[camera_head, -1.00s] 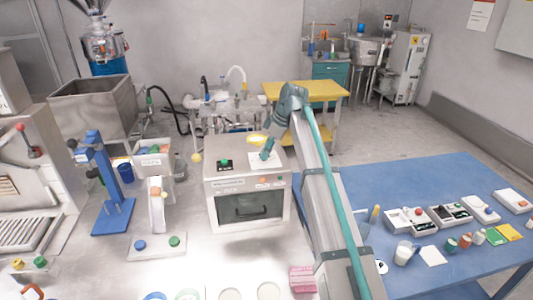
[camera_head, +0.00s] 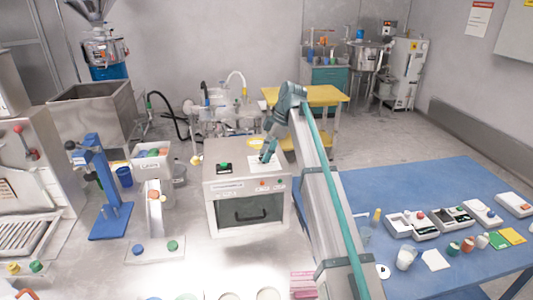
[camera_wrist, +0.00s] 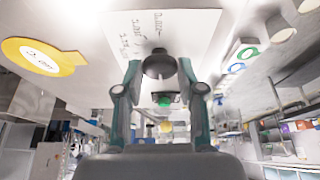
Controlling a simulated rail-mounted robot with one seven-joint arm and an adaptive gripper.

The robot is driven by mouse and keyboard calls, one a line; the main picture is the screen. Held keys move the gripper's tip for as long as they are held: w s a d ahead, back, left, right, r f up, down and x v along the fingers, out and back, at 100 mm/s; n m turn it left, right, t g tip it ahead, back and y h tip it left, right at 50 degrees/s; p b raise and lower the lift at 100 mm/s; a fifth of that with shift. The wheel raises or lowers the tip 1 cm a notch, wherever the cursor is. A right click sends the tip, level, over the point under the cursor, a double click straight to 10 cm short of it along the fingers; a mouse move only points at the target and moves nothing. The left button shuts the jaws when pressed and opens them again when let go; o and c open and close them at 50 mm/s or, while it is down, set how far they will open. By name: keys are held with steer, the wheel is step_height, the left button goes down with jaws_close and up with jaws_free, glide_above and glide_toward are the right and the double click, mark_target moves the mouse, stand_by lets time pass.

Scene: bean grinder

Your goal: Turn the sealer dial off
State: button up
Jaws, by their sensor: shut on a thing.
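The boxy white machine (camera_head: 219,207) stands on the steel table in the head view, with a dark window and handle on its front. A dark round knob (camera_wrist: 159,65) shows in the wrist view against a white sheet with handwriting (camera_wrist: 196,28); I take it for the dial. My gripper (camera_wrist: 160,69) is shut on this knob, one finger on each side. In the head view my gripper (camera_head: 265,157) points down at the machine's top, over the white sheet, and hides the knob. Which way the dial is set cannot be read.
A green button on a black base (camera_head: 224,168) is on the machine's top left. A yellow disc with a label (camera_wrist: 43,58) lies at the left of the wrist view. A blue press (camera_head: 101,185) and a two-button box (camera_head: 155,251) stand left. A blue table (camera_head: 400,185) is right.

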steer(key=o, duration=1.1)
steer(key=shift+o, duration=0.2)
steer(key=v, duration=1.2)
